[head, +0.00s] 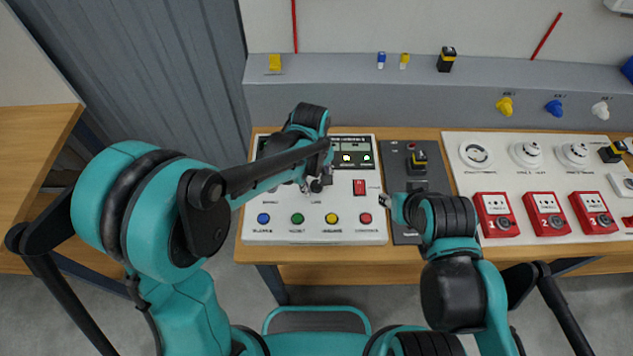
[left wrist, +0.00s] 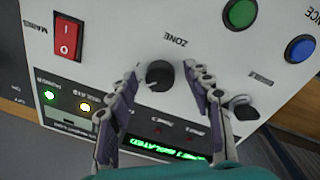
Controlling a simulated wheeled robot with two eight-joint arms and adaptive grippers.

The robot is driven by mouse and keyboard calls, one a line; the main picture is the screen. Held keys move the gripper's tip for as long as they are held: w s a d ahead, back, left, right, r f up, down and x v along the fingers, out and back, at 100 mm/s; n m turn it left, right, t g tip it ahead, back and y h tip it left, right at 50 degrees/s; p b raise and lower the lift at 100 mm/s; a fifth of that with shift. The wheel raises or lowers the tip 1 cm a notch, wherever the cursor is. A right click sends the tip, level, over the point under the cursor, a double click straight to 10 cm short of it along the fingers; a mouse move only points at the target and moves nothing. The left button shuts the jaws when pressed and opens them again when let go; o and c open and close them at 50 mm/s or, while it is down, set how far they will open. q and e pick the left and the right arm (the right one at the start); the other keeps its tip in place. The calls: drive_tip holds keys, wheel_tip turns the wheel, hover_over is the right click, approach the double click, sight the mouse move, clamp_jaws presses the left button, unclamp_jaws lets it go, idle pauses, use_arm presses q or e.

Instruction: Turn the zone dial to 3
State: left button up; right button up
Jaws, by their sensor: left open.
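The zone dial (left wrist: 160,75) is a round black knob with a pale pointer mark, under the printed word ZONE, in the left wrist view. It sits on the white control panel (head: 285,231). My left gripper (left wrist: 163,70) is open, with one finger on each side of the dial; I cannot tell whether they touch it. In the head view, my left gripper (head: 317,184) is over the middle of the panel and hides the dial. My right gripper (head: 384,203) is by the panel's right edge; its finger opening is unclear.
A red mains switch (left wrist: 68,36) and a second black knob (left wrist: 243,106) flank the dial. A green-lit display (left wrist: 165,148) is partly hidden by my gripper. Coloured buttons line the panel's front. A dark grey plate (head: 398,160) and red call points (head: 545,214) stand to the right.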

use_arm(q)
drive_tip(key=c, duration=1.2)
drive_tip(key=shift+o, duration=0.2)
drive_tip(key=shift+m, duration=0.4)
drive_tip(key=m, duration=0.3)
drive_tip(key=shift+m, duration=0.3)
drive_tip(key=shift+a+m+g+b, duration=0.15)
drive_tip(key=shift+m+g+b, duration=0.15)
drive_tip(key=shift+m, duration=2)
